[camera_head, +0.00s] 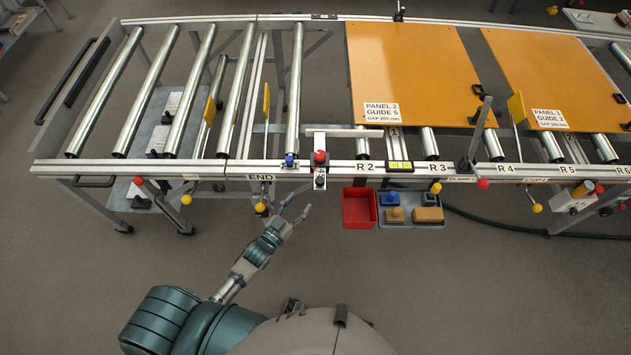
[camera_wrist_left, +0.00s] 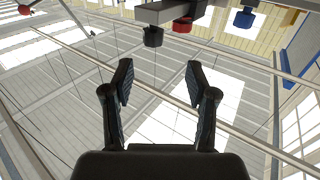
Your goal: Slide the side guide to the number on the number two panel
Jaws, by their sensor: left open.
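The side guide (camera_head: 343,132) is a pale bar on a carriage with a red knob (camera_head: 320,157) at the front rail, left of R2. A blue knob (camera_head: 289,160) is just left of it. The number two panel (camera_head: 405,62) is an orange board on the rollers, with a label (camera_head: 381,112) reading PANEL 2, GUIDE 5, GAP 200 mm. My left gripper (camera_head: 296,211) is open and empty, below and in front of the carriage. In the left wrist view the open fingers (camera_wrist_left: 159,82) point toward black, red (camera_wrist_left: 183,25) and blue (camera_wrist_left: 243,18) knobs, apart from them. My right gripper is out of view.
A red bin (camera_head: 359,208) and a grey tray (camera_head: 427,222) with small blocks hang below the front rail. Yellow-plated levers stand along the rail. The floor in front is clear.

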